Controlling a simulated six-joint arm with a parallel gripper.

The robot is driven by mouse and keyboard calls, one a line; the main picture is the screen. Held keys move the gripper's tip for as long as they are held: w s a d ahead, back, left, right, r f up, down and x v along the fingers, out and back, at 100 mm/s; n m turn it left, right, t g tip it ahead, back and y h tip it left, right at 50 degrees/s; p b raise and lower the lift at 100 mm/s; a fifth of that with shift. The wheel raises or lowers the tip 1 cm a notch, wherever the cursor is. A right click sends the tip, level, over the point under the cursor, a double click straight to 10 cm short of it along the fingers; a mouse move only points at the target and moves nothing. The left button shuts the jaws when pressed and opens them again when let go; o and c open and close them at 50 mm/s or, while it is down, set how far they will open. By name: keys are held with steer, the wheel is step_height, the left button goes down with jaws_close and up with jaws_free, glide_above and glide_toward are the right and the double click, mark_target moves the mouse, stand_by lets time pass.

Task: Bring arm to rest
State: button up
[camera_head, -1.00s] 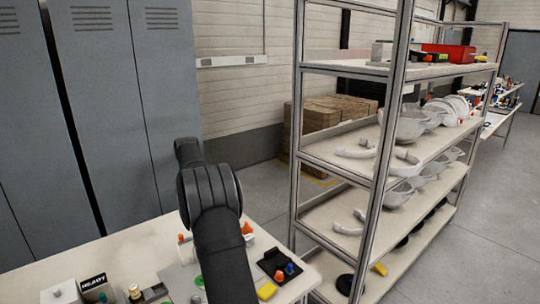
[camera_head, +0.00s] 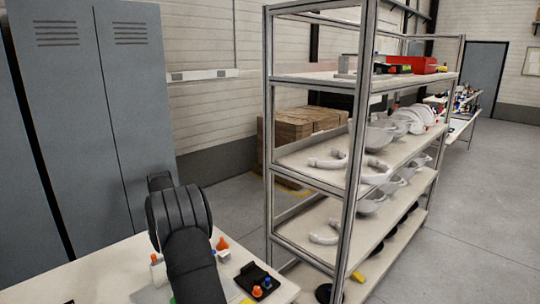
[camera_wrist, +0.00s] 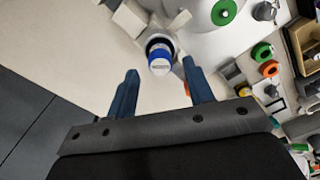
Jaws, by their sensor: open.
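My gripper (camera_wrist: 160,70) shows in the wrist view with its two blue fingers spread apart and nothing held between them. A round blue-capped item (camera_wrist: 160,60) shows between the fingertips, on or above the pale surface below; I cannot tell its distance from the fingers. In the head view my dark arm rises over the white table at the lower left, bent at a thick joint. The gripper itself is hidden there.
A metal shelf rack (camera_head: 352,190) with pale helmet shells (camera_head: 378,137) stands right of the table (camera_head: 95,270). A black tray (camera_head: 256,281) with small coloured parts lies near the arm. Grey lockers (camera_head: 135,95) stand behind. Floor at the right is clear.

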steer(key=shift+f, duration=0.1)
steer(key=shift+f, duration=0.25)
step_height(320, 180, down, 3)
steer(key=shift+r, duration=0.15)
step_height(320, 180, up, 12)
step_height(320, 180, down, 13)
steer(key=shift+r, duration=0.15)
steer(key=r, duration=0.5)
steer(key=shift+d, duration=0.3)
steer(key=d+r, duration=0.7)
steer(key=d, duration=0.4)
steer(key=s+a+f+m, duration=0.4)
steer(key=s+a+m, duration=0.1)
steer(key=s, duration=0.3)
steer(key=s+a+f+m, duration=0.4)
steer(key=s, duration=0.3)
steer(key=s+a+f, duration=0.1)
steer(key=a+f, duration=0.4)
steer(key=a, duration=0.3)
steer(key=shift+s+a, duration=0.2)
steer(key=shift+s, duration=0.15)
